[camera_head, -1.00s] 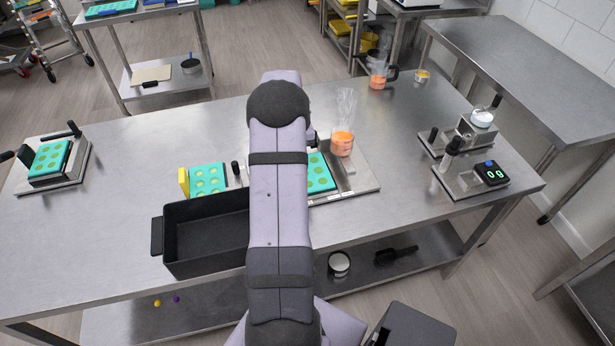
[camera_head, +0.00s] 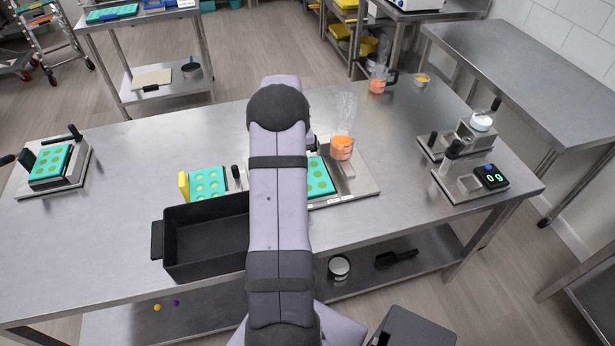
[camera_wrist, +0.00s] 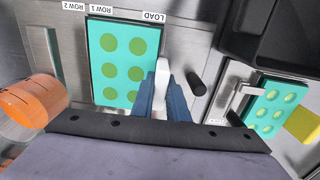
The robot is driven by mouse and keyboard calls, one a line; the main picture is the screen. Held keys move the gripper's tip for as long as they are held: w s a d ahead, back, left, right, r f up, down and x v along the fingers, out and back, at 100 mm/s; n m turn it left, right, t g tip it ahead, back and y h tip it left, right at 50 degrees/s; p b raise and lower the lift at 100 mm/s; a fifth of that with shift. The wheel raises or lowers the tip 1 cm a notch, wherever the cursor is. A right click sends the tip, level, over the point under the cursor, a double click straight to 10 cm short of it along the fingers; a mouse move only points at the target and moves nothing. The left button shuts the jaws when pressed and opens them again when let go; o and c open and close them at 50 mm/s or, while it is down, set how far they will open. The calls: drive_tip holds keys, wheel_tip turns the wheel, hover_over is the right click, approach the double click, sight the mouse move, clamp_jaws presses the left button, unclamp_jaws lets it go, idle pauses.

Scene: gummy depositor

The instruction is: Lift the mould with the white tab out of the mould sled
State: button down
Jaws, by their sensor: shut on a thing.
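The teal mould (camera_wrist: 104,64) with olive-green round cavities lies beside the LOAD and ROW labels on the metal sled plate (camera_wrist: 190,28). Its white tab (camera_wrist: 162,72) is at its right edge in the wrist view. My gripper (camera_wrist: 162,88) has its blue fingers on either side of this tab and is shut on it. In the head view part of the same mould (camera_head: 319,178) shows right of my arm, which hides the tab and the gripper. The mould looks flat and low; I cannot tell whether it is clear of the sled.
A yellow-tabbed teal mould (camera_head: 207,183) lies left of my arm, behind a black bin (camera_head: 205,238). A dark upright knob (camera_wrist: 196,83) stands close right of my fingers. A cup of orange liquid (camera_head: 342,148) stands over the sled's right part. The table's left middle is clear.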

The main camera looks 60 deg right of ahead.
drive_tip(key=shift+r+p, duration=0.6)
drive_tip(key=shift+r, duration=0.25)
drive_tip(key=shift+r, duration=0.1)
drive_tip(key=shift+r+p, duration=2.25)
drive_tip(key=shift+r, duration=0.6)
drive_tip(key=c, duration=2.4)
unclamp_jaws()
clamp_jaws()
drive_tip(key=shift+f, duration=0.1)
